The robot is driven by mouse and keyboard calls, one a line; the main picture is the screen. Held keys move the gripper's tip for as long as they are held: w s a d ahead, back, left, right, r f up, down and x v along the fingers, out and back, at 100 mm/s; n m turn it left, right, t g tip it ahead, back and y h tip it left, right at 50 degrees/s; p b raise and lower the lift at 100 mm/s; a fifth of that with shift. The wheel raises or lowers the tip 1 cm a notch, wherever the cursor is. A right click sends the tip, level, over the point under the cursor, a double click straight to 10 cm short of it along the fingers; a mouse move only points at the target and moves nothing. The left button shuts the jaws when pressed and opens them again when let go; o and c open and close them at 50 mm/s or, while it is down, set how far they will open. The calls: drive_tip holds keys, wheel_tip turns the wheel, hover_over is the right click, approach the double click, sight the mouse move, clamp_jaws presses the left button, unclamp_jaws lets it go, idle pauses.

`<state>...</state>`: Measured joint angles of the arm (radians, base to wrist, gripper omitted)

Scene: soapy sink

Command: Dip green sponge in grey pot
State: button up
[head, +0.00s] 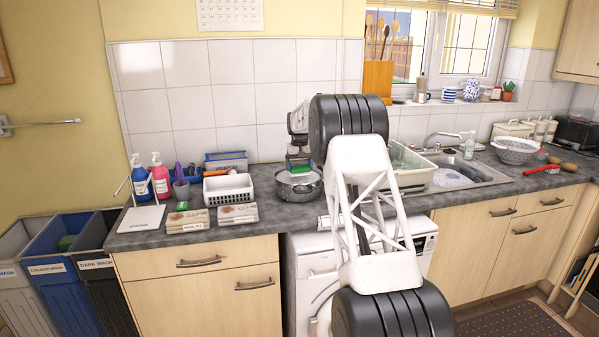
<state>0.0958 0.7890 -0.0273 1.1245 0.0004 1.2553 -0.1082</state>
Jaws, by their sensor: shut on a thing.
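The grey pot (299,190) stands on the worktop near the middle of the head view, left of my arm. My gripper (300,163) points down over the pot and is shut on the green sponge (301,170). The sponge shows at the height of the pot's far rim, over its opening. I cannot tell whether its underside is inside the pot or touches anything in it. The pot's inside is mostly out of sight.
A white basket (228,188) stands left of the pot, with sponge packs (238,213) in front. Soap bottles (160,177) stand further left. The dish rack (411,166) and sink (455,174) are on the right, partly behind my arm.

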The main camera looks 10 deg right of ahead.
drive_tip(key=shift+r, duration=2.85)
